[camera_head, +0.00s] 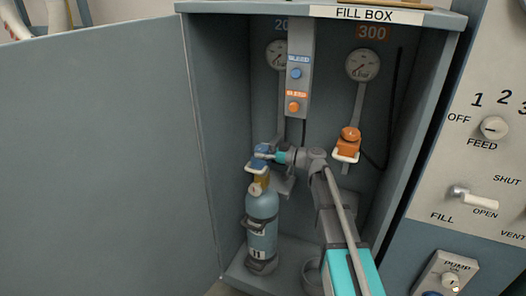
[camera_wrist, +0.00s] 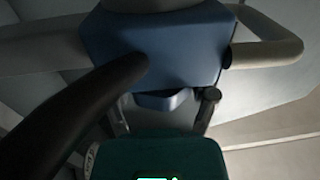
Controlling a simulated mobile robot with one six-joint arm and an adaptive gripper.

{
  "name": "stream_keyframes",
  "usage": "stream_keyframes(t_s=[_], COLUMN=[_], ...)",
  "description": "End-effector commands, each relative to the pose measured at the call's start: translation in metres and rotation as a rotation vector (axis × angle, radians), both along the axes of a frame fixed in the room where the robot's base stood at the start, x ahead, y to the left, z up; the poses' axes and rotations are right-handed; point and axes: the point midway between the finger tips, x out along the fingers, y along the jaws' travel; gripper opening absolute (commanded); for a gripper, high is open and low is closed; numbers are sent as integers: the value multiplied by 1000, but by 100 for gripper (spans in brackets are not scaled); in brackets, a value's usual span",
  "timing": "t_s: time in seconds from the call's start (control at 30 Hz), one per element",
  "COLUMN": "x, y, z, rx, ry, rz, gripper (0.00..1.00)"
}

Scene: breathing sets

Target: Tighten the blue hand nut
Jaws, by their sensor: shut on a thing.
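The blue hand nut (camera_head: 264,148) is at the top of the blue connector (camera_head: 256,168), which sits on the valve of the blue-grey cylinder (camera_head: 262,207) in the fill box. My gripper (camera_head: 274,156) reaches it from the right and is shut on it. In the wrist view, a small blue piece that looks like the nut (camera_wrist: 165,100) is between the fingers of my gripper (camera_wrist: 165,108). The larger blue connector body (camera_wrist: 155,45) lies beyond it, with a pale handle bar at the right. The finger contact is dark and partly hidden.
An orange connector (camera_head: 350,140) hangs at the right under the 300 gauge (camera_head: 362,65). The bleed panel (camera_head: 298,75) stands just above my gripper. The open door (camera_head: 100,150) is at the left, the control panel (camera_head: 485,170) at the right. A dark hose crosses the wrist view.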

Motion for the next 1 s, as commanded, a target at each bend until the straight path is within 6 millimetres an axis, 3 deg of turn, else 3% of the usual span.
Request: stream_keyframes(t_s=[1.0], x=[-3], y=[3], z=[0], rx=[0], ry=[0], rz=[-738], gripper=[26])
